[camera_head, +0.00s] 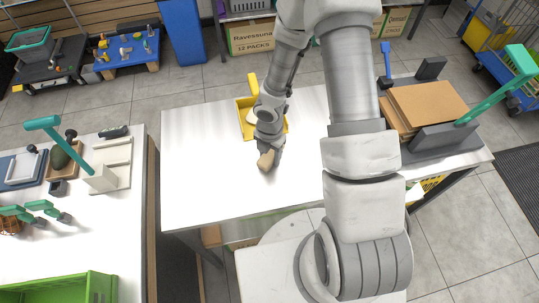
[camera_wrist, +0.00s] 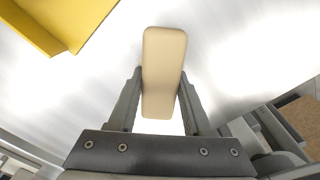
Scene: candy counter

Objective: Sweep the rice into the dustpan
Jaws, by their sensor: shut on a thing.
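The yellow dustpan (camera_head: 242,118) lies on the white table, partly hidden behind my arm, with its handle toward the back. A yellow corner of it (camera_wrist: 60,25) shows at the upper left in the wrist view. My gripper (camera_head: 269,149) is just in front of the dustpan, low over the table. It is shut on a tan, rounded block (camera_head: 265,161), which looks like the brush's handle or body; the block (camera_wrist: 163,60) stands between both fingers in the wrist view. Bristles are not visible. I cannot make out rice grains against the bright tabletop.
The white table (camera_head: 200,185) is clear at left and front. Brown boards (camera_head: 428,103) and a dark grey device with a green lever (camera_head: 495,85) stand at the right end. A second counter (camera_head: 85,220) with tools stands at left, across a gap.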

